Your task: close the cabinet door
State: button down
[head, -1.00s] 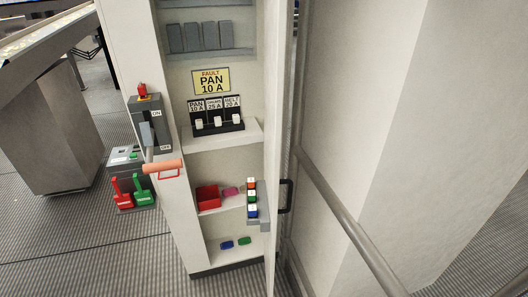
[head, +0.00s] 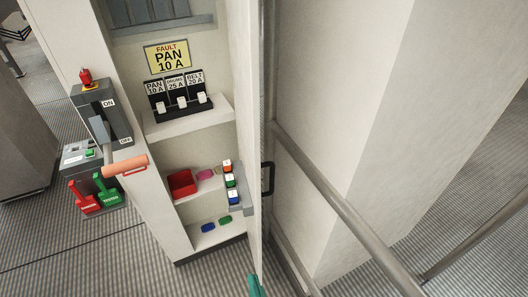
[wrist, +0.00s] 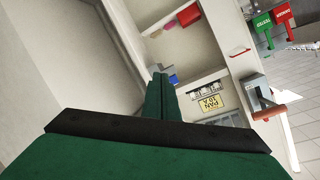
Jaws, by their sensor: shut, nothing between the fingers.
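The tall white cabinet (head: 198,247) stands open left of centre in the head view, its shelves exposed. Its door (head: 247,120) stands swung out on the right and is seen nearly edge-on, with a black handle (head: 267,178) on its right face. A green tip of my gripper (head: 254,287) shows at the bottom edge of the head view, close to the door's lower part; I cannot tell if it touches. In the wrist view my gripper (wrist: 160,84) has its green fingers together and empty, with the cabinet interior beyond them, upside down. Most of my arm is out of view.
A lever switch with an orange handle (head: 125,167) juts from the cabinet's left side. Red (head: 84,198) and green (head: 108,190) tags hang beside it. A metal rail (head: 335,205) and a pale wall (head: 350,90) stand close right of the door. Small coloured items lie on the shelves.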

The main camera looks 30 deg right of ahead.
jog(key=w+d+r+m+t, duration=0.1)
jog(key=w+d+r+m, duration=0.6)
jog(key=w+d+r, duration=0.4)
jog(key=d+r+m+t+y, duration=0.1)
jog(key=d+r+y, duration=0.1)
jog(key=d+r, duration=0.35)
jog(key=d+r+t+y, duration=0.1)
jog(key=d+r, duration=0.2)
jog(key=r, duration=0.5)
jog(key=w+a, duration=0.3)
jog(key=w, duration=0.8)
jog(key=shift+w+a+r, duration=0.2)
jog(key=shift+w+a, duration=0.15)
jog(key=shift+w, duration=0.05)
